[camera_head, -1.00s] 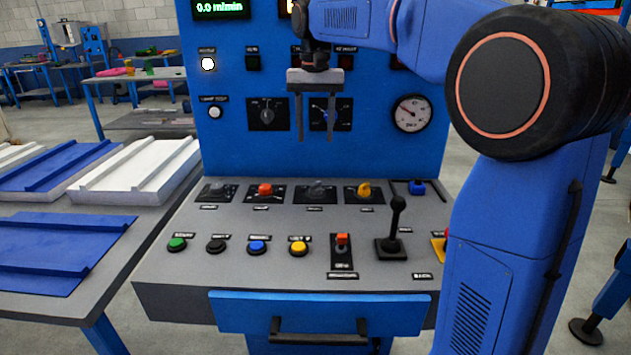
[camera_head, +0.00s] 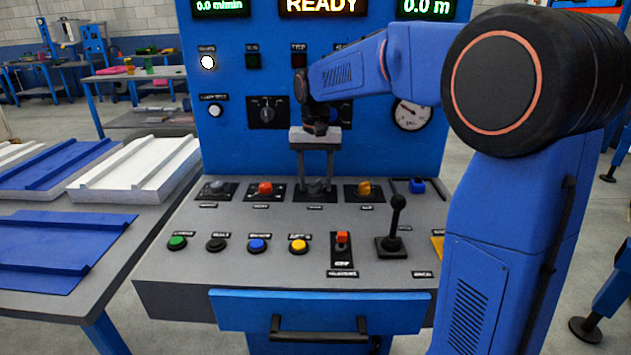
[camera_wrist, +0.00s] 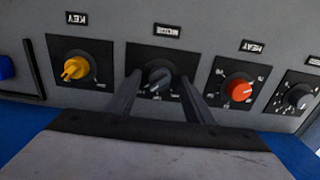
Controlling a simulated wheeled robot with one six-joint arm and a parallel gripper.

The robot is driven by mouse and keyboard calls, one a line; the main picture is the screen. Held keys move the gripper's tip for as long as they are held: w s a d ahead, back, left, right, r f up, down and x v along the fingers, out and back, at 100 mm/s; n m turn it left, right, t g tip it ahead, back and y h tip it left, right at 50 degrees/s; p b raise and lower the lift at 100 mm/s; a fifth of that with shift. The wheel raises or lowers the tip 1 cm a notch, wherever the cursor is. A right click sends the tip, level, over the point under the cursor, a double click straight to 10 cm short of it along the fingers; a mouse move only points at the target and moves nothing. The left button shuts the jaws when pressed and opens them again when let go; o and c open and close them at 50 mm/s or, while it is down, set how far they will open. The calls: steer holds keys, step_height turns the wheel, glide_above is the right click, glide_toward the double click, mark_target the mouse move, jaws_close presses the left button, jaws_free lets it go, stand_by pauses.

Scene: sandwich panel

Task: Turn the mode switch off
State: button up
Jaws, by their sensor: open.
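The mode switch (camera_wrist: 158,76) is a grey rotary knob on a black plate, under the label MODE in the wrist view. In the head view the mode switch (camera_head: 317,187) is the third knob in the back row of the sloped desk, partly hidden by my fingers. My gripper (camera_head: 316,178) points down at it, open. In the wrist view the fingers of my gripper (camera_wrist: 160,84) stand on either side of the knob, with gaps showing. I cannot tell how far the fingertips are above the plate.
The yellow key switch (camera_head: 365,188) and the red heat knob (camera_head: 264,188) flank the mode switch closely. A black lever (camera_head: 395,225) stands up at the right front. Several push buttons, including a blue one (camera_head: 257,246), line the front. The upright blue panel (camera_head: 230,130) rises behind.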

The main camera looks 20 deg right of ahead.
steer(key=shift+f, duration=0.1)
steer(key=shift+c, duration=0.5)
steer(key=c, duration=0.9)
steer(key=shift+c, duration=0.2)
steer(key=shift+n, duration=0.4)
steer(key=n, duration=0.3)
steer(key=shift+n, duration=2.4)
steer(key=o, duration=1)
